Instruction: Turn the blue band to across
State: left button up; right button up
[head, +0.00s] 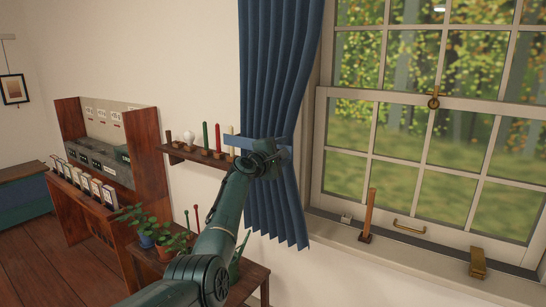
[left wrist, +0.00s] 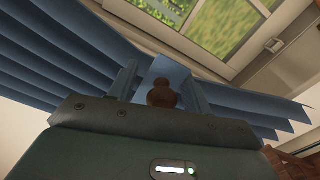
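The blue band (head: 240,142) is at the blue curtain (head: 275,70), at the height of the small wall shelf, and sticks out a little past the curtain's left side. My left gripper (head: 268,153) is at the band and hides part of it. In the left wrist view, the band (left wrist: 168,70) lies between my two fingers (left wrist: 163,88), which stand well apart. A brown round knob (left wrist: 163,96) shows in front of the band. I cannot tell whether the fingers press on the band. My right gripper is out of view.
A small wall shelf (head: 178,151) with several upright pegs is just left of the curtain. The window (head: 430,170) is to the right; its sill holds a wooden post (head: 368,215) and a brass block (head: 478,262). Potted plants (head: 172,240) stand below.

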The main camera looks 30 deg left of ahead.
pick_arm(q)
jog(key=s+a, duration=0.1)
jog(key=s, duration=1.2)
jog(key=shift+f, duration=0.1)
jog(key=s+d+f+m+g, duration=0.1)
jog(key=s+d+f+m, duration=0.25)
jog(key=f, duration=0.45)
jog(key=s+d+f+m+g, duration=0.2)
jog(key=s+d+f+m, duration=0.15)
jog(key=f, duration=0.55)
jog(key=s+d+f+m+g, duration=0.1)
jog(key=s+d+f+m, duration=0.25)
jog(key=f, duration=0.45)
jog(key=s+d+f+m+g, duration=0.1)
jog(key=s+d+f+m, duration=0.3)
jog(key=s, duration=0.4)
jog(key=s+d+f+m+g+h, duration=0.1)
jog(key=s+d+f+m, duration=0.3)
jog(key=s, duration=0.5)
jog(key=s+d+f+m+g, duration=0.1)
jog(key=s+d+f+m, duration=0.3)
jog(key=s+d, duration=0.2)
jog(key=shift+s+d+f+h, duration=0.25)
jog(key=shift+s+f+h, duration=0.05)
jog(key=shift+s, duration=0.85)
jog(key=shift+m, duration=0.25)
